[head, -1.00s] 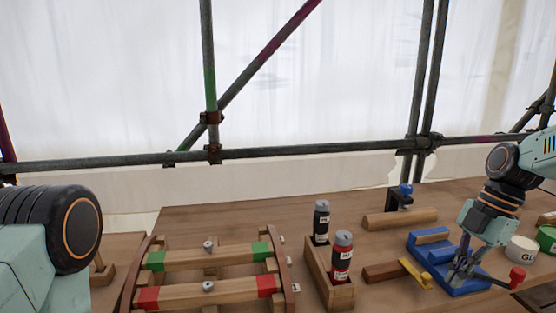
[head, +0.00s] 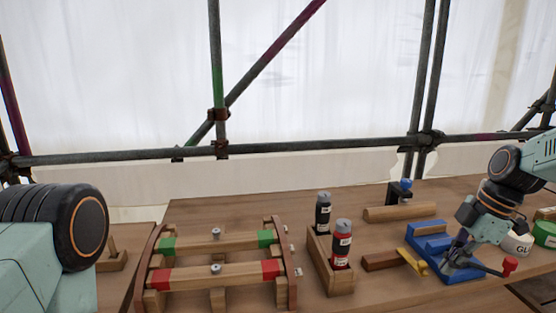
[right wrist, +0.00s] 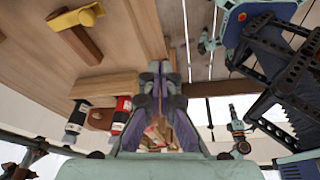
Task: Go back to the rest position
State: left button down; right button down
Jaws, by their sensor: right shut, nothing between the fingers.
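My right gripper (head: 452,264) is shut and empty.
A wooden frame (head: 218,252) with green and red bands stands on the bench's left. A wooden box (head: 338,280) holds a black bottle (head: 323,212) and a red bottle (head: 341,245). A white tub (head: 518,244) and a green-rimmed tub (head: 545,234) are at the right. Scaffold poles (head: 300,148) stand behind.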

jog(key=s+a+f+m+t+h+b, duration=0.1)
jog(key=a+f+m+t, duration=0.1)
jog(key=a+f+m, duration=0.4)
jog(key=s+a+f+m+t+h, duration=0.1)
jog(key=s+a+f+m+t, duration=0.15)
jog(key=f+m, duration=0.65)
jog(key=s+a+f+g, duration=0.1)
jog(key=s+f, duration=0.4)
jog(key=s, duration=0.5)
jog(key=s+a+f+m+g+h+b, duration=0.1)
jog(key=s+f, duration=0.3)
jog(key=s, duration=0.6)
jog(key=s+a+f+m+g+b, duration=0.1)
jog(key=s+a+f+g, duration=0.2)
jog(key=s, duration=0.7)
notch_tip(320, 180, down, 3)
jog(key=shift+a+r, duration=0.15)
jog(key=shift+a, duration=0.15)
jog(key=shift+w+g, duration=0.1)
jog(key=shift+g, duration=0.15)
